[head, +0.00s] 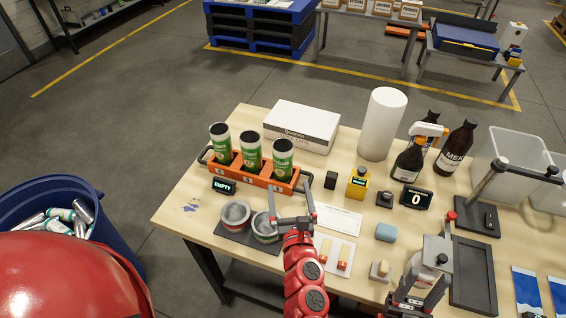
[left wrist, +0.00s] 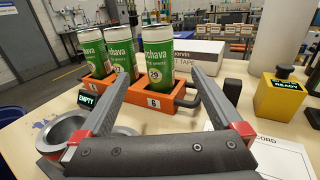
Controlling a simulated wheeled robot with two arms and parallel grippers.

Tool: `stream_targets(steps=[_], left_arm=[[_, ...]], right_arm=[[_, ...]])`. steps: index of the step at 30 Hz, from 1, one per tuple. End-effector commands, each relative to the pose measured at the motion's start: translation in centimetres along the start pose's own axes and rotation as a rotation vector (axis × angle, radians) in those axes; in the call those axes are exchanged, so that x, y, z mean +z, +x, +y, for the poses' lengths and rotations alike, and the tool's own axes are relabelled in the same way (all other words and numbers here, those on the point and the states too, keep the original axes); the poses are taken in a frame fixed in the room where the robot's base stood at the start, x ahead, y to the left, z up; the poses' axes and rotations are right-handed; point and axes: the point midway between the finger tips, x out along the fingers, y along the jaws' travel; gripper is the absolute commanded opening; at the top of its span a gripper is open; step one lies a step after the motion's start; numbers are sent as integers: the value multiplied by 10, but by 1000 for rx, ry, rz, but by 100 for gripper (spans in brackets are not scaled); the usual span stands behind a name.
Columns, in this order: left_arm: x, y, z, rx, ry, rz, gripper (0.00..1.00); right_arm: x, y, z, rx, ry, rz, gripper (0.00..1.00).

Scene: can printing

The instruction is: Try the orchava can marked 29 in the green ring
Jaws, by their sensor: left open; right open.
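Three green-and-white orchava cans stand upright in an orange rack (head: 256,182). The can at the rack's right end (head: 283,160) appears marked 29 in the left wrist view (left wrist: 159,58). My left gripper (head: 290,197) is open and empty, its fingers pointing toward that can from the near side; the can shows between the fingertips in the left wrist view (left wrist: 159,90). Two round ring gauges sit on a dark mat left of the gripper: the left ring (head: 235,212) and the right ring (head: 264,226), partly hidden by my gripper. The right one shows some green and red. My right gripper (head: 425,268) is open, at lower right.
An EMPTY display (head: 224,186) stands before the rack. A white box (head: 302,125) lies behind it. A yellow READY device (head: 357,184), a black block (head: 331,180) and a white record sheet (head: 336,218) are to the right. A blue bin (head: 30,195) stands left of the table.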

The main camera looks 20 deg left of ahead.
Motion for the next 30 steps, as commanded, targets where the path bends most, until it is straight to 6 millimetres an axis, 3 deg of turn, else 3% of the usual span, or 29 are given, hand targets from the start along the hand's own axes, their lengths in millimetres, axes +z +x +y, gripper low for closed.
stream_targets(steps=[4, 12, 20, 30], left_arm=[[-1, 28, 3, 7, 2, 0, 100], [4, 65, 2, 6, 2, -3, 100], [3, 79, 2, 3, 4, -1, 100], [8, 119, 2, 2, 4, 0, 100]], right_arm=[[1, -4, 0, 0, 0, 1, 50], [-1, 9, 0, 0, 0, 0, 50], [-2, 14, 1, 0, 0, 0, 50], [-6, 39, 2, 0, 0, 0, 50]])
